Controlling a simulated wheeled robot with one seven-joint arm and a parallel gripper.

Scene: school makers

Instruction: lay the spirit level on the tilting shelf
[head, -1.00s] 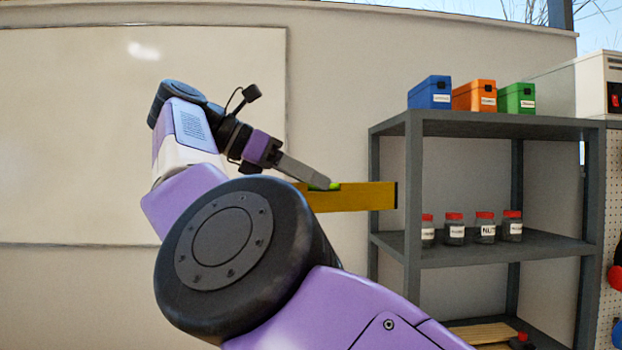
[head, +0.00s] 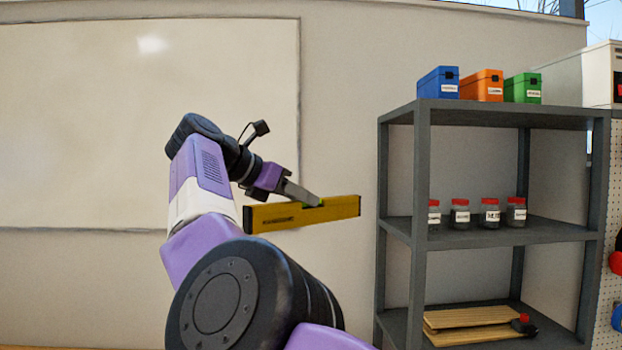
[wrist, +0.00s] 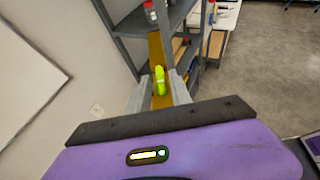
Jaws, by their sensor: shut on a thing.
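The spirit level is a long yellow bar (head: 338,210) with a green vial. It is in the air in front of the wall, left of the shelf unit, its right end a little higher in the head view. My gripper (head: 318,201) is shut on its middle. In the wrist view the level (wrist: 157,48) runs away between the two fingers (wrist: 160,86), toward the grey shelf unit (wrist: 136,24). The grey shelf unit (head: 421,180) has three shelves in the head view. I cannot tell which one tilts.
Blue (head: 438,83), orange (head: 482,86) and green (head: 523,88) boxes stand on the top shelf. Several red-lidded jars (head: 490,214) stand on the middle shelf. Wooden boards (head: 470,320) lie on the bottom shelf. A whiteboard (head: 90,120) hangs on the wall.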

